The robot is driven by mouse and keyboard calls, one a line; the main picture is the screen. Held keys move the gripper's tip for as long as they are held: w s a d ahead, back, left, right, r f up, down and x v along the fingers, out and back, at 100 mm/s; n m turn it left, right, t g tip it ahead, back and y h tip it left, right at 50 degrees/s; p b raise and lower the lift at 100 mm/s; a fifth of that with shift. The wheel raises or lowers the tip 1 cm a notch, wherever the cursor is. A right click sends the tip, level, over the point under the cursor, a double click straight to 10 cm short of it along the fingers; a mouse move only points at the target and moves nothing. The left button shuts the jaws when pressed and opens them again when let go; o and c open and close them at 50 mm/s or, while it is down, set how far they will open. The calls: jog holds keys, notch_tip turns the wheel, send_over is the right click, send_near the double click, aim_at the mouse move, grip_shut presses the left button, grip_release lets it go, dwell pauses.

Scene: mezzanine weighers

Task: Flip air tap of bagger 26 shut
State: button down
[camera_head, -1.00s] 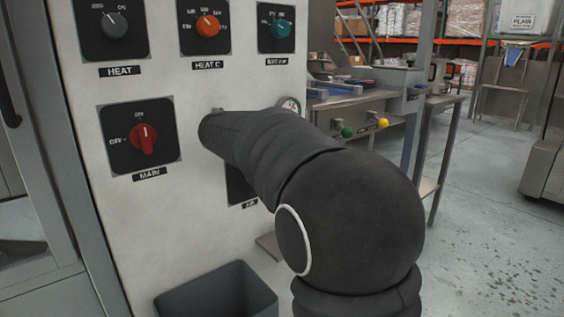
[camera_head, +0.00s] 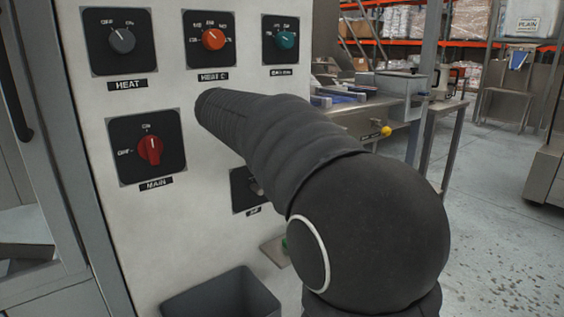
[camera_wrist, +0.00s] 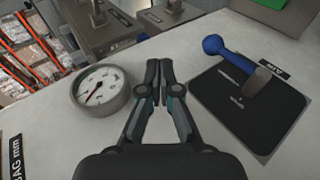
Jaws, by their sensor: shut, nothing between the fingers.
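The air tap is a lever with a blue grip (camera_wrist: 227,53) and a metal hub on a black plate (camera_wrist: 250,118), with an AIR label beside it, at the right of the wrist view. The small marks on the plate are too fine to read. In the head view the plate (camera_head: 240,192) is partly behind my arm, with a bit of metal showing. My gripper (camera_wrist: 160,82) is shut and empty, in front of the panel between the plate and a round gauge. It is apart from the lever. My arm hides the gripper in the head view.
The gauge (camera_wrist: 101,90) is just left of my gripper. The panel carries a red MAIN knob (camera_head: 150,150) and HEAT (camera_head: 122,40), orange (camera_head: 213,40) and teal (camera_head: 286,40) knobs. A grey bin (camera_head: 222,295) stands below. Floor at right is open.

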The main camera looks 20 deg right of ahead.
notch_tip(320, 180, up, 6)
jog(key=s, duration=0.1)
jog(key=shift+s+a, duration=0.3)
jog(key=shift+a, duration=0.1)
